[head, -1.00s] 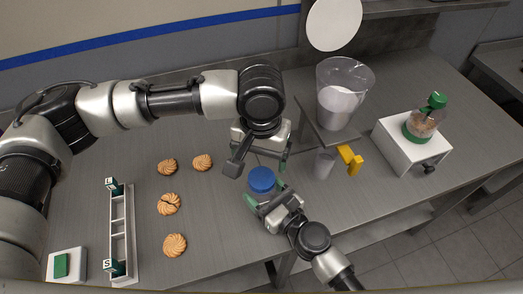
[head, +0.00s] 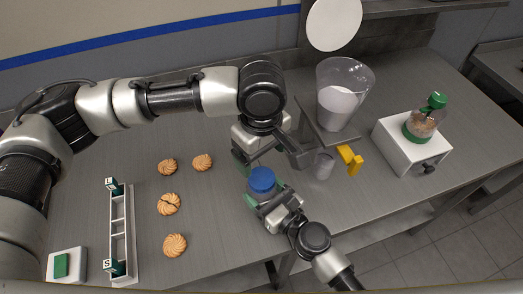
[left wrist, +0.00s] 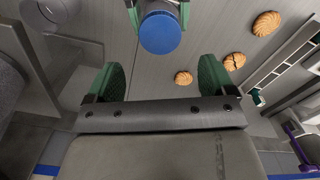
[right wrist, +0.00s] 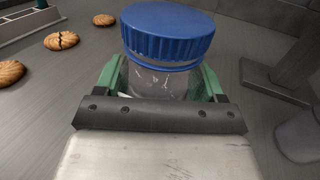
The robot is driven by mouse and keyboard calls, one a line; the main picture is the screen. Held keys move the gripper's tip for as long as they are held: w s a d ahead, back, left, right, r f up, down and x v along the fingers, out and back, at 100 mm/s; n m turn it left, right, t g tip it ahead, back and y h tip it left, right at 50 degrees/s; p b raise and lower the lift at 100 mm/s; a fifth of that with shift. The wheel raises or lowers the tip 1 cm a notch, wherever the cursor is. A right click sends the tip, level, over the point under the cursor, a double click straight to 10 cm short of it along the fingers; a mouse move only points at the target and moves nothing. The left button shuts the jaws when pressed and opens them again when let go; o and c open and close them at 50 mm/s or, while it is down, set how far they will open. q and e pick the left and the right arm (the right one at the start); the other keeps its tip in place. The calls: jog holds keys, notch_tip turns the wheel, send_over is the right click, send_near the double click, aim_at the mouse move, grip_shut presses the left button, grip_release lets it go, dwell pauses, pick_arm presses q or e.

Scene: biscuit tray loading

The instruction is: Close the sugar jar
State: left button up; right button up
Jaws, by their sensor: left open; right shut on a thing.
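The sugar jar is a clear jar (right wrist: 158,82) with a ribbed blue lid (right wrist: 168,32) on top. In the right wrist view a thin blue ring shows just under the lid; I cannot tell whether the lid is tight. In the head view the blue lid (head: 262,180) faces up. My right gripper (head: 266,195) is shut around the jar's body, below the lid. My left gripper (head: 252,162) is open and empty, just behind the jar. In the left wrist view the lid (left wrist: 160,32) lies beyond the open fingers (left wrist: 160,78), apart from them.
Several biscuits (head: 169,204) and a long slotted tray (head: 131,240) lie to the left. A small clear cup (head: 324,164), a yellow-handled stand (head: 351,160) with a large clear container (head: 345,78), and a white grinder-like box (head: 412,147) stand to the right.

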aim_at(261, 177)
pick_arm(q)
jog(key=shift+f, duration=4)
